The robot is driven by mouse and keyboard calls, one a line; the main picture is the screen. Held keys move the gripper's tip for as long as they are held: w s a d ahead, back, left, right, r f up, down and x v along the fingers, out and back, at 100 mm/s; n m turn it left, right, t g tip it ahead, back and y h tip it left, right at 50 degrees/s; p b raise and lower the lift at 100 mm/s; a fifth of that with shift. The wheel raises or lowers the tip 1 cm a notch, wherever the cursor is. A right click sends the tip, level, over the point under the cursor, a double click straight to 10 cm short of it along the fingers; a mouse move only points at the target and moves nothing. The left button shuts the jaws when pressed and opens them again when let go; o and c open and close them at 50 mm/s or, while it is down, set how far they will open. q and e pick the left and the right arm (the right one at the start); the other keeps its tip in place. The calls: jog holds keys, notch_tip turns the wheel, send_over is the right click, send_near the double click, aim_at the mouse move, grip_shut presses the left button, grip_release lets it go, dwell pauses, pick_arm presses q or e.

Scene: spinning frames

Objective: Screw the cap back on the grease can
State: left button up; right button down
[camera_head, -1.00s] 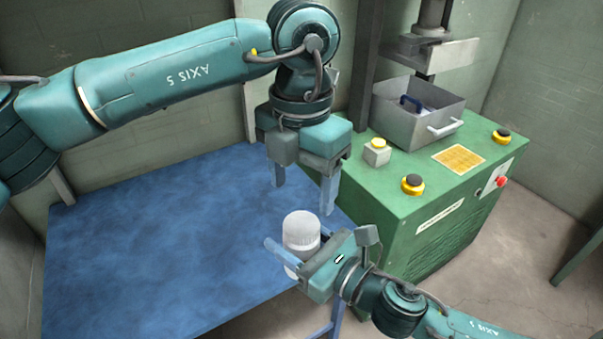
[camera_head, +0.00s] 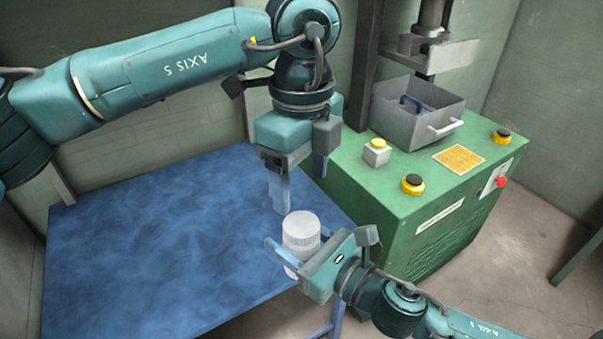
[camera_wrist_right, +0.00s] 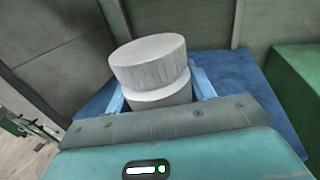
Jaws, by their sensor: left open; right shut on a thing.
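A white grease can (camera_head: 291,262) stands upright in my right gripper (camera_head: 297,247), over the right front part of the blue table. A white cap (camera_head: 301,221) with a ribbed side sits on top of the can. In the right wrist view the cap (camera_wrist_right: 148,62) covers the can's top, and the can's pale shoulder (camera_wrist_right: 160,92) shows below it. Whether the cap is fully tight cannot be told. My right gripper's fingers are shut around the can's body. My left gripper (camera_head: 299,192) is open and empty, pointing down just above the cap, apart from it.
The blue table (camera_head: 150,240) is otherwise bare. A green machine cabinet (camera_head: 440,245) stands at the right, with buttons, a yellow plate (camera_head: 459,158) and a grey metal bin (camera_head: 398,123) on top. A press column rises behind the bin. Walls close off the back.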

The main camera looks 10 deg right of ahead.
aim_at(302, 224)
pick_arm(q)
jog(key=shift+f, duration=4.05)
jog(key=shift+c, duration=0.4)
